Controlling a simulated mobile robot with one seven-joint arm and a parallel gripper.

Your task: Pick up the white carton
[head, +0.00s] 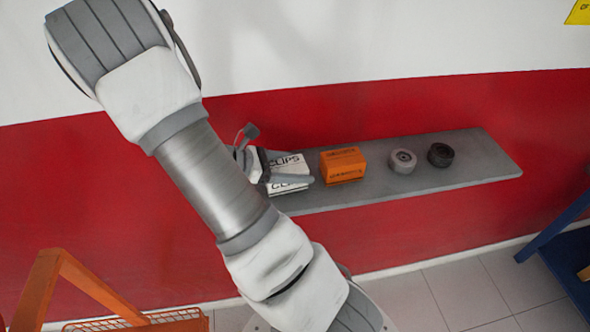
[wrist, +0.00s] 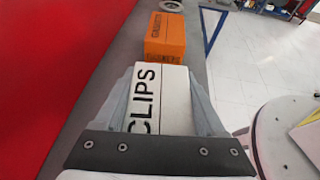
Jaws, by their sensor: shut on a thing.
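The white carton (head: 288,170) with black "CLIPS" lettering is at the left part of the grey wall shelf in the head view. In the wrist view the white carton (wrist: 160,98) sits between the two fingers. My gripper (head: 290,178) is shut on the carton, with one finger along each side; it also shows in the wrist view (wrist: 162,95). My arm hides the left end of the shelf. I cannot tell whether the carton touches the shelf or is just above it.
An orange box (head: 343,166) stands on the shelf (head: 450,174) just right of the carton. Beyond it are a grey roll (head: 402,161) and a black roll (head: 440,154). The red and white wall is behind. An orange frame (head: 75,285) stands lower left and a blue one (head: 565,255) lower right.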

